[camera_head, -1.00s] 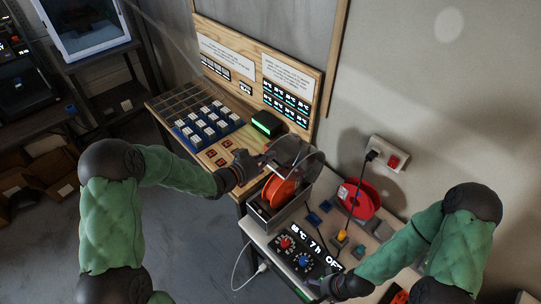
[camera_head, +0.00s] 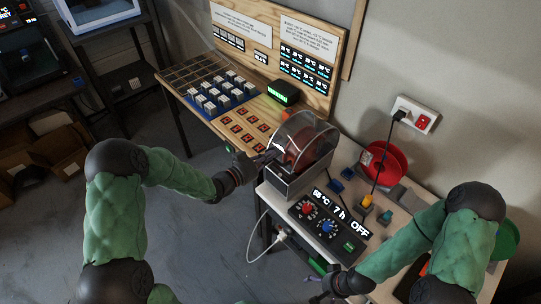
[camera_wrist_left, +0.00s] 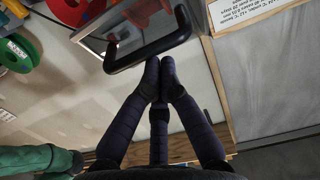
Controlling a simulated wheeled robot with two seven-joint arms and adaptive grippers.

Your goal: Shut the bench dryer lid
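The bench dryer (camera_head: 293,185) stands at the left end of the white bench. Its clear curved lid (camera_head: 318,138) is lowered over a red-orange spool (camera_head: 300,152), and it looks down on the box; a small gap cannot be ruled out. My left gripper (camera_head: 266,158) is at the lid's front left side. In the left wrist view its dark fingers (camera_wrist_left: 160,68) are together, with the tips at the lid's black handle (camera_wrist_left: 152,52), touching or very near it. My right gripper (camera_head: 318,287) is low by the bench's front edge, apart from the dryer; its fingers are too small to read.
A control panel (camera_head: 328,222) reading OFF sits right of the dryer. A red spool (camera_head: 385,162) and a power socket (camera_head: 416,114) are behind it. A wooden bench (camera_head: 222,118) with a blue tray of white blocks adjoins on the left.

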